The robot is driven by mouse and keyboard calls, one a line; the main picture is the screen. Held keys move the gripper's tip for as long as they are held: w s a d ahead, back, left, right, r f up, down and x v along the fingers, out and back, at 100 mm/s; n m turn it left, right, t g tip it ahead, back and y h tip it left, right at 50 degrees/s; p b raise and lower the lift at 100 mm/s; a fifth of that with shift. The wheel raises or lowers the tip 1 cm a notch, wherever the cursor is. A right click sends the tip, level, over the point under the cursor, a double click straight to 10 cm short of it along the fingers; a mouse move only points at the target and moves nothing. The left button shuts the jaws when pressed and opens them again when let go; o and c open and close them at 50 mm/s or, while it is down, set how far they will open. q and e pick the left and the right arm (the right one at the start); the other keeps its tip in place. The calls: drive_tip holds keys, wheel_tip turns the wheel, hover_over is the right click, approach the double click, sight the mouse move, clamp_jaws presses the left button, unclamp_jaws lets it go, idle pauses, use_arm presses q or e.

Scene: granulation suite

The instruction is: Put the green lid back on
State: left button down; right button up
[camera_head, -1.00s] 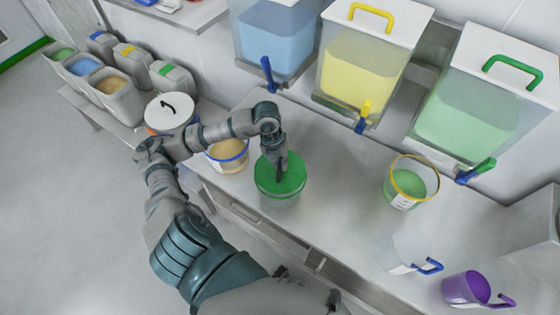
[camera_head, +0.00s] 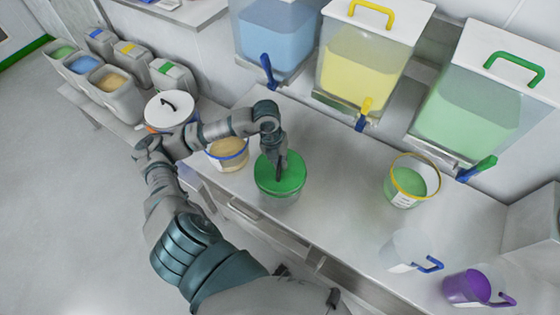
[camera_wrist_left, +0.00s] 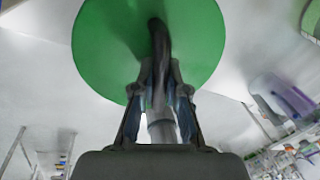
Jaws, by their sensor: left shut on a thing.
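The green lid (camera_head: 281,172) is a round disc with a dark handle, over a clear container (camera_head: 279,200) on the bench. I cannot tell whether it is fully seated on the rim. My left gripper (camera_head: 281,165) comes down from above and is shut on the lid's handle. In the left wrist view the green lid (camera_wrist_left: 150,45) fills the top, and the fingers (camera_wrist_left: 158,95) close on its dark curved handle. My right gripper is not in view.
A blue-rimmed tub of tan powder (camera_head: 228,153) stands close left of the lid. A yellow-rimmed tub of green powder (camera_head: 410,182), a clear jug (camera_head: 405,248) and a purple scoop (camera_head: 467,287) stand to the right. Hoppers (camera_head: 362,60) line the back. The bench between is clear.

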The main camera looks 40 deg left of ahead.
use_arm(q)
drive_tip(key=shift+f+b, duration=0.6)
drive_tip(key=shift+f, duration=0.1)
drive_tip(key=c, duration=1.1)
unclamp_jaws()
drive_tip(key=shift+c, duration=0.2)
wheel_tip(320, 180, up, 12)
drive_tip(key=a, duration=0.2)
drive_tip(key=shift+s+f, duration=0.15)
drive_tip(key=shift+s, duration=0.15)
